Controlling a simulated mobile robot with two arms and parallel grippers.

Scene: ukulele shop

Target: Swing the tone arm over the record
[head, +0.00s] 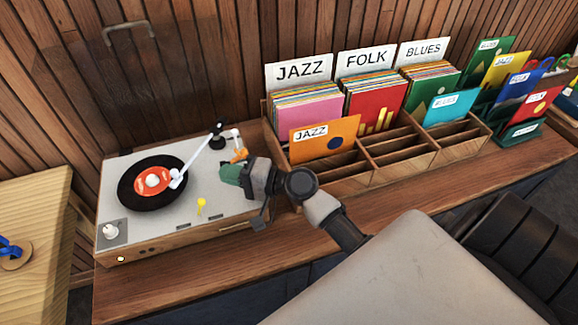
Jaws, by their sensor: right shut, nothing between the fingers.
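The turntable (225,207) has a light grey top and wooden sides, and sits on the wooden counter. A black record (136,196) with an orange-red label lies on its platter. The white tone arm (197,159) runs from its black-based pivot at the back right down to its head, which is over the record, close to the label's right side. I cannot tell if the head touches the record. My right gripper (222,174) is shut and empty over the turntable's right part, right of the tone arm and apart from its head. My left gripper is out of view.
A wooden record crate (436,153) with JAZZ, FOLK and BLUES dividers stands right of the turntable, close to my right arm. The front counter strip (180,285) is clear.

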